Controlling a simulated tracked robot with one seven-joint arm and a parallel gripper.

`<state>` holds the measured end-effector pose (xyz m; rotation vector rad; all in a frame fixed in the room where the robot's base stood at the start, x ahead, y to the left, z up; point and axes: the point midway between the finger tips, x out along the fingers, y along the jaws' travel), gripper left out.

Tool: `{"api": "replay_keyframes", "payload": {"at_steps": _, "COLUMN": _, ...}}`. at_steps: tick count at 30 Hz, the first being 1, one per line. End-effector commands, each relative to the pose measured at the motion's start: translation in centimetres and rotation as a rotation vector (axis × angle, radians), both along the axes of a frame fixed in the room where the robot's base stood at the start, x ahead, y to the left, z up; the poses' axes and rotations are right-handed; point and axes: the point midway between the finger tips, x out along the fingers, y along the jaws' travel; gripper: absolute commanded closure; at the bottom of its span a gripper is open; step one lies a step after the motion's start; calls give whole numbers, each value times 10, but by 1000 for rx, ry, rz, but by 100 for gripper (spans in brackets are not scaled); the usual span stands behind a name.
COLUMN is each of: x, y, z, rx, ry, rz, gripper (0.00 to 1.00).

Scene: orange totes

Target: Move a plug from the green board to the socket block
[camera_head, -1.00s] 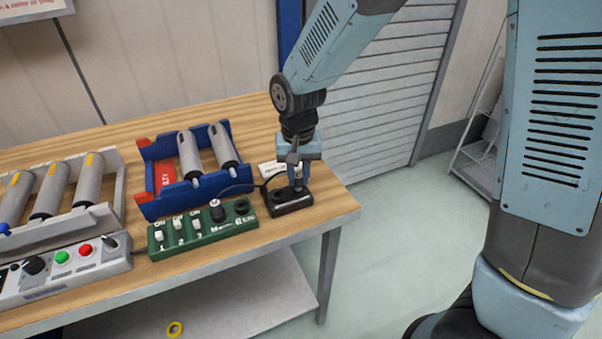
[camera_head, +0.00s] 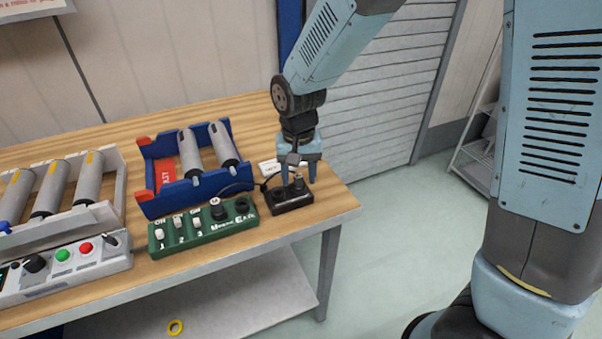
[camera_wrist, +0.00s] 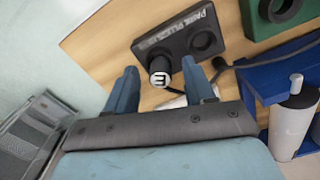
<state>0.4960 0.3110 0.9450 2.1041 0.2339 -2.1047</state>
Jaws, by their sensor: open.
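The black socket block (camera_head: 292,205) stands at the right end of the bench, and it also shows in the wrist view (camera_wrist: 180,40). A plug (camera_head: 298,184) with a light, marked cap stands in its right socket; the cap shows in the wrist view (camera_wrist: 160,78). The block's other socket is empty. The green board (camera_head: 190,241) lies left of the block, with another plug (camera_head: 217,210) in it and an empty socket at its right end. My gripper (camera_head: 299,180) is open, its fingers apart on either side of the plug in the block and a little above it.
A dark cable (camera_head: 238,185) arcs behind the board and block. A blue tray (camera_head: 175,203) with grey cylinders stands behind the board. A grey control box (camera_head: 85,266) is at the left. The bench's right edge is close.

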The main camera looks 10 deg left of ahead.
Motion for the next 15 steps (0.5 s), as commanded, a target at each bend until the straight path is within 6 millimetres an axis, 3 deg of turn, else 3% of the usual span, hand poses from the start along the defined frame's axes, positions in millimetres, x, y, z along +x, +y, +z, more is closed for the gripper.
{"api": "replay_keyframes", "payload": {"at_steps": 8, "x": 0, "y": 0, "z": 9, "rx": 1, "ry": -1, "rz": 0, "gripper": 46}}
{"api": "replay_keyframes", "payload": {"at_steps": 15, "x": 2, "y": 0, "z": 49, "rx": 3, "ry": -3, "rz": 0, "gripper": 46}}
